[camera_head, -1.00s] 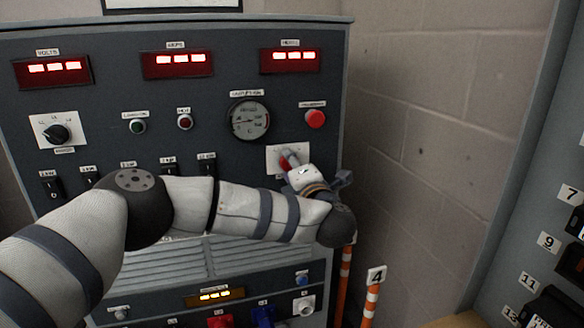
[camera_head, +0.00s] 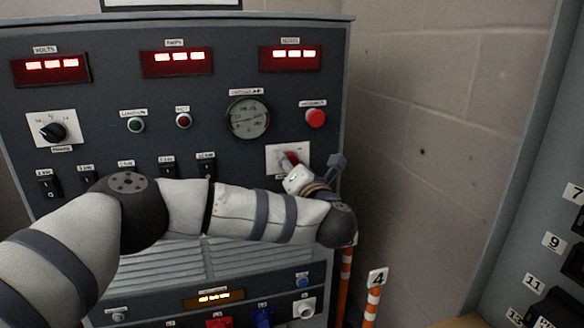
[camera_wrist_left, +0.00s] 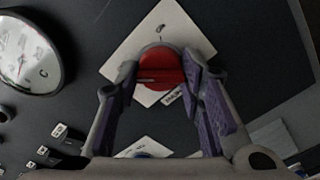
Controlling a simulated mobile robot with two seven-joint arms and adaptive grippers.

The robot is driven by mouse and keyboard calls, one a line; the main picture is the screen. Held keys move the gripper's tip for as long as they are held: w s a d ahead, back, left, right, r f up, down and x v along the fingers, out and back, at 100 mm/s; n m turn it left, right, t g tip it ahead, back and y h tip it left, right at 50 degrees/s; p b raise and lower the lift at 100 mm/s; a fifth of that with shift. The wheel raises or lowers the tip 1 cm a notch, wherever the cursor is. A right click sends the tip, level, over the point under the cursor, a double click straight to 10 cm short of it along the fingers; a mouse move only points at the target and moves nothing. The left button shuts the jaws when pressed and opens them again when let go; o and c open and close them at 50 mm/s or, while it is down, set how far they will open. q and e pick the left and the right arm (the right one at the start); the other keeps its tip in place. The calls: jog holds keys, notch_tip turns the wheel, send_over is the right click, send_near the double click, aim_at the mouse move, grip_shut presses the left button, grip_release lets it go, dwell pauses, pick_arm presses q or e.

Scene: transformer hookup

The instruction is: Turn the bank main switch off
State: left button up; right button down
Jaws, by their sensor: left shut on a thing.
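The bank main switch is a red rotary knob (camera_head: 292,157) on a white square plate (camera_head: 273,153), at the right of the dark panel below the red push button. In the left wrist view the red knob (camera_wrist_left: 160,68) sits between the purple-padded fingers of my left gripper (camera_wrist_left: 160,82), which is shut on it. The white plate (camera_wrist_left: 192,40) looks tilted in that view, with a small mark above the knob. In the head view my left gripper (camera_head: 300,168) partly covers the knob, so its exact pointer position is hard to read. My right gripper is not in view.
A round gauge (camera_head: 247,118) and a red push button (camera_head: 316,118) are near the switch. A row of black rocker switches (camera_head: 206,163) lies left of it, partly behind my arm. Orange-white striped posts (camera_head: 371,302) stand at the lower right.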

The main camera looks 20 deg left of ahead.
pick_arm(q)
jog(key=shift+d, duration=0.1)
jog(key=o, duration=1.2)
jog(key=v, duration=1.2)
